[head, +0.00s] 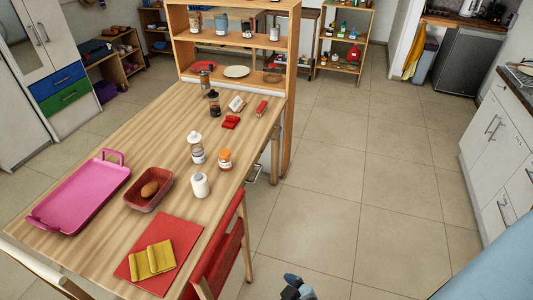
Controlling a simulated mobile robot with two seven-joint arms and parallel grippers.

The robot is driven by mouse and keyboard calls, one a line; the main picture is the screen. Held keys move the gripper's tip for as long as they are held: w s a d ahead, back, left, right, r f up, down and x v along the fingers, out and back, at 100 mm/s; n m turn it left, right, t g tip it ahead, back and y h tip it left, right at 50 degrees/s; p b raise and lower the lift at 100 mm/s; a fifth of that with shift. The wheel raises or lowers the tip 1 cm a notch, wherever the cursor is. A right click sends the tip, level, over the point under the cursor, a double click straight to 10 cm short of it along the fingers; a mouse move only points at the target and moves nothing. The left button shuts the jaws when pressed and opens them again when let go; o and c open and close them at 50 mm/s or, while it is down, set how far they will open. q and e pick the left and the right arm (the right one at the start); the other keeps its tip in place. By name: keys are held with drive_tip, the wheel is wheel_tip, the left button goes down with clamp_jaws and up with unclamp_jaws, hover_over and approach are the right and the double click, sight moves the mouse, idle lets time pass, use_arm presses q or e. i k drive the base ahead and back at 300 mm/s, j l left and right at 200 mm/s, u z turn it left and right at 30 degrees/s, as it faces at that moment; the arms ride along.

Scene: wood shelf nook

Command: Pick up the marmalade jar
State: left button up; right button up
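A jar with an orange lid and an orange and white body (225,160), which looks like the marmalade jar, stands upright near the right edge of the wooden table. A small dark and blue-grey part, which looks like the end of my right gripper (296,288), shows at the bottom edge, over the floor and well away from the jar. Its fingers cannot be made out. My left gripper is not in view.
The wooden table (165,115) also holds a pink tray (85,190), a red-brown dish with a brown item (140,198) and a red mat (180,238) with a yellow cloth. A red chair (222,262) stands at its right side. The floor to the right (375,190) is clear.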

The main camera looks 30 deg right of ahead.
sight(225, 164)
drive_tip(key=z, duration=0.65)
drive_tip(key=l+u, duration=0.1)
drive_tip(key=u, duration=0.4)
drive_tip(key=i+l+u, duration=0.1)
drive_tip(key=u, duration=0.4)
drive_tip(key=l+u, duration=0.25)
drive_tip(key=u, duration=0.25)
drive_tip(key=l+u, duration=0.35)
drive_tip(key=l, duration=0.15)
drive_tip(key=k+l+u, duration=0.15)
drive_tip(key=l+u, duration=0.15)
drive_tip(key=l, duration=0.15)
drive_tip(key=k+l+u, duration=0.1)
drive_tip(key=l, duration=0.25)
drive_tip(key=k+l, duration=0.1)
drive_tip(key=l, duration=0.25)
drive_tip(key=k+l+u, duration=0.15)
drive_tip(key=l, duration=0.2)
